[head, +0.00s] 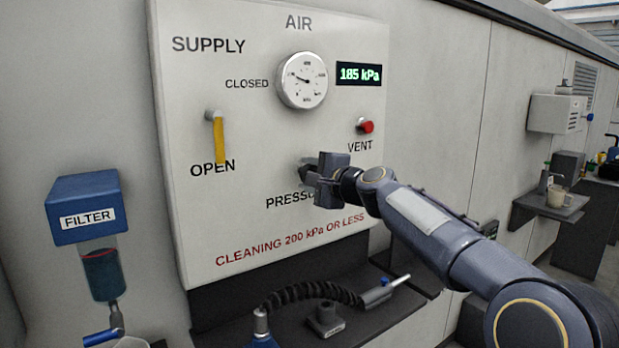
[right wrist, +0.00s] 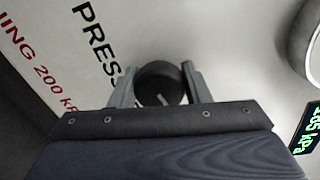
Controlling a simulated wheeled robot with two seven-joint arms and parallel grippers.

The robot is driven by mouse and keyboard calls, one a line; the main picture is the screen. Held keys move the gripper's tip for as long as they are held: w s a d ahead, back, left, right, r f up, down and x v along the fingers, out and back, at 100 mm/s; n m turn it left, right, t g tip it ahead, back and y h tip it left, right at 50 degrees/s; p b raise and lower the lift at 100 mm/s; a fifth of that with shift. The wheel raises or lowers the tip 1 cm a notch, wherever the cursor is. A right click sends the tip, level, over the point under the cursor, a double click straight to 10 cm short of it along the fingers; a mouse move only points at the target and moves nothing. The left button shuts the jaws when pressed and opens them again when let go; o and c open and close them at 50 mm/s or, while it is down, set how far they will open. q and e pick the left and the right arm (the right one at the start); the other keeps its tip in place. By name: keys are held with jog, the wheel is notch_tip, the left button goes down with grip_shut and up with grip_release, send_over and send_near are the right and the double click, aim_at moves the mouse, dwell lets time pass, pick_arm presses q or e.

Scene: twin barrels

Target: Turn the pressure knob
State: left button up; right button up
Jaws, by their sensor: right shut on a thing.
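The pressure knob (right wrist: 160,84) is a dark round knob with a light pointer line, on the white panel (head: 240,120) beside the PRESSURE label. My right gripper (right wrist: 158,82) has its two fingers on opposite sides of the knob, shut on it. In the head view my right gripper (head: 312,180) covers most of the knob and part of the label. The green display (head: 359,74) reads 185 kPa. The round gauge (head: 302,80) is above the gripper. My left gripper is not in view.
The yellow supply lever (head: 218,139) points down toward OPEN. A red vent knob (head: 365,126) sits close above my right gripper. A blue filter (head: 86,208) hangs at left. A shelf below holds a black hose (head: 310,291) with a nozzle.

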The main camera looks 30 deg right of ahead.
jog(key=shift+a+f+n, duration=0.1)
jog(key=shift+f+n, duration=0.2)
jog(key=o, duration=0.9)
jog(key=shift+r, duration=0.1)
jog(key=shift+o, duration=0.2)
jog(key=shift+s+r, duration=0.1)
jog(key=s+b, duration=0.1)
jog(key=s, duration=0.6)
jog(key=shift+s+d+r, duration=0.25)
jog(key=shift+s+d, duration=0.05)
jog(key=shift+d, duration=0.15)
jog(key=shift+a, duration=0.1)
